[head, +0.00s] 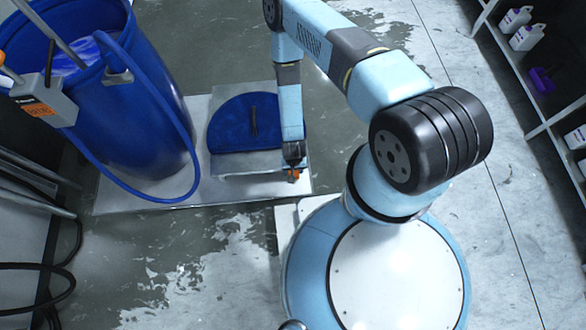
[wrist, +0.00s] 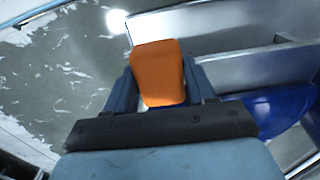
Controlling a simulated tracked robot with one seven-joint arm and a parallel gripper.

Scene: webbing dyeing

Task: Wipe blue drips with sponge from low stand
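My gripper (head: 293,163) points down at the front right of the low stand (head: 233,163). In the wrist view, its two dark blue fingers (wrist: 160,75) are shut on an orange sponge (wrist: 158,72). A little of the sponge (head: 294,176) shows below the fingers in the head view. The stand's grey metal surface (wrist: 240,72) is close to the sponge in the wrist view; I cannot tell whether they touch. A dark blue rounded piece (head: 228,125) with a dark bar across it lies on the stand, behind and left of my gripper. I cannot make out separate blue drips.
A tall blue drum (head: 135,135) with blue liquid stands left of the stand, a blue hose looping down its front. A grey box with an orange label (head: 42,100) hangs at its rim. Shelves with white bottles (head: 526,37) line the right. The wet floor in front is clear.

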